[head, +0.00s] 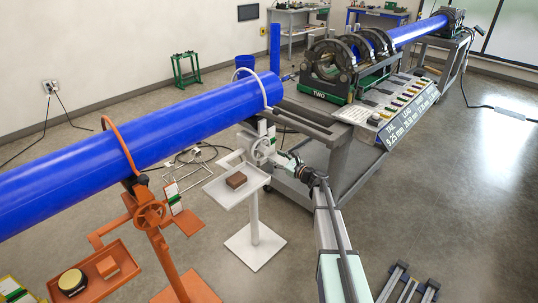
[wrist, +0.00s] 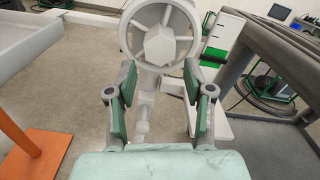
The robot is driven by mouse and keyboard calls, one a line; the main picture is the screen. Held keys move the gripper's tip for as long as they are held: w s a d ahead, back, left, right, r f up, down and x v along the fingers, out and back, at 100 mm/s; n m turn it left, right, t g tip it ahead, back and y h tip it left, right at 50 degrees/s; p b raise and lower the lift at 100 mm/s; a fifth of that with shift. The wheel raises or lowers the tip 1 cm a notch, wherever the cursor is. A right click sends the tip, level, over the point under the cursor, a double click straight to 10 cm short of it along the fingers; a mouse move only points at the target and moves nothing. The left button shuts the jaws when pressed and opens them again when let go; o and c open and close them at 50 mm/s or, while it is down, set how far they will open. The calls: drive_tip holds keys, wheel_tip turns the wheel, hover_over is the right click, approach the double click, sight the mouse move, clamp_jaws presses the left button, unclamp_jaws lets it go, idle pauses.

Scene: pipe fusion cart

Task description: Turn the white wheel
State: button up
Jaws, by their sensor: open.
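In the head view my gripper (head: 283,160) is just right of the wheel.
A white tray (head: 222,190) with a brown block (head: 236,180) is left of the wheel. An orange stand with its own orange wheel (head: 150,214) is farther left. The blue pipe (head: 150,140) runs above. The grey cart (head: 330,165) is close on the right.

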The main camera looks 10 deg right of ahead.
drive_tip(key=shift+v, duration=1.15)
drive_tip(key=s+a+f+n+g+h, duration=0.1)
drive_tip(key=s+a+f+n+g, duration=0.25)
drive_tip(key=s+f+n, duration=0.45)
drive_tip(key=s+a+f+n+g+h, duration=0.1)
drive_tip(key=s+a+f+n+g, duration=0.3)
drive_tip(key=s+f, duration=0.75)
drive_tip(key=s+a+f+n+g+h, duration=0.1)
drive_tip(key=s+a+f+n+g, duration=0.2)
drive_tip(key=s+f+n+g, duration=0.65)
drive_tip(key=s+f+n+g+h, duration=0.1)
drive_tip(key=s+f+h, duration=0.1)
drive_tip(key=s, duration=1.1)
drive_tip(key=s+f+n+g+h, duration=0.2)
drive_tip(key=s, duration=1.2)
drive_tip(key=s+f+n+g+h, duration=0.1)
drive_tip(key=s+f+n+h, duration=0.1)
drive_tip(key=s, duration=1.2)
drive_tip(key=shift+d+f+g+h, duration=0.35)
drive_tip(key=shift+f+g+h, duration=0.05)
drive_tip(key=shift+h, duration=0.1)
